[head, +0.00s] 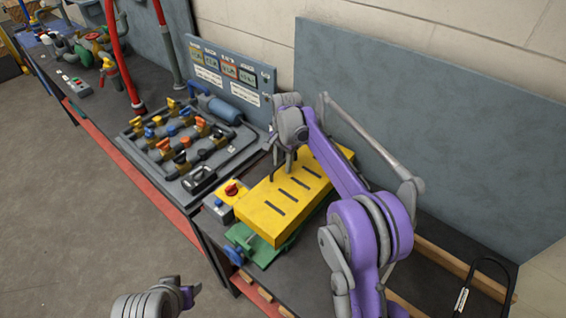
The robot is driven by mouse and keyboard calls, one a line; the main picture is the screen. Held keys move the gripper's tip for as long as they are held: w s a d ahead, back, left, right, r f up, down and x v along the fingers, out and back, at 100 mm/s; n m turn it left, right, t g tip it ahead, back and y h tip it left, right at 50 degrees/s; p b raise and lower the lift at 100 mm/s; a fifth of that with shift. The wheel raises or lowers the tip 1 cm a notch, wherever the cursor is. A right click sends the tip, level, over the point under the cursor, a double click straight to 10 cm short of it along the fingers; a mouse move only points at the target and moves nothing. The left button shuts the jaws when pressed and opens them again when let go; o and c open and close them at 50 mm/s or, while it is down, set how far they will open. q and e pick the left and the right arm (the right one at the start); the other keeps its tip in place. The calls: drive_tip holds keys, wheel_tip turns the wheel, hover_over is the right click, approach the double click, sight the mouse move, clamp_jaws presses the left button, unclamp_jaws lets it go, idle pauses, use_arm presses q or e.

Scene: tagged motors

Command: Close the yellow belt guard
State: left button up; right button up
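The yellow belt guard (283,207) is a long slotted box cover above a green base (262,250) on the dark bench. It lies over the base and looks roughly level; whether it is fully seated cannot be told. My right gripper (283,168) points down at the guard's back left edge, its dark fingers apart with nothing seen between them. Whether the fingertips touch the guard is unclear. My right forearm hides part of the guard's right side.
A grey control box with a red knob (231,189) stands just left of the guard. A pipe board with several valves (180,140) lies farther left. A sign panel (228,72) and a grey-blue board (440,130) stand behind. A black-handled item (484,285) is at lower right.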

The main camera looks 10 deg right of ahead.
drive_tip(key=shift+r, duration=0.1)
drive_tip(key=r, duration=1)
drive_tip(key=shift+s+d+r+p, duration=0.2)
drive_tip(key=shift+d+r+p, duration=0.1)
drive_tip(key=shift+p, duration=0.1)
drive_tip(key=s+d+r+n+t, duration=0.1)
drive_tip(key=s+d+n+t, duration=0.15)
drive_tip(key=s, duration=0.65)
drive_tip(key=s+d+r+n+t, duration=0.1)
drive_tip(key=s+d+n, duration=0.2)
drive_tip(key=s, duration=0.6)
drive_tip(key=s+d+f+n+t, duration=0.1)
drive_tip(key=s+f+n, duration=0.1)
drive_tip(key=s+f, duration=0.3)
drive_tip(key=s+d+f+n+t, duration=0.1)
drive_tip(key=s+f, duration=0.4)
drive_tip(key=s, duration=0.7)
drive_tip(key=shift+d+f+n, duration=0.2)
drive_tip(key=shift+f+n, duration=0.1)
drive_tip(key=shift+n, duration=0.25)
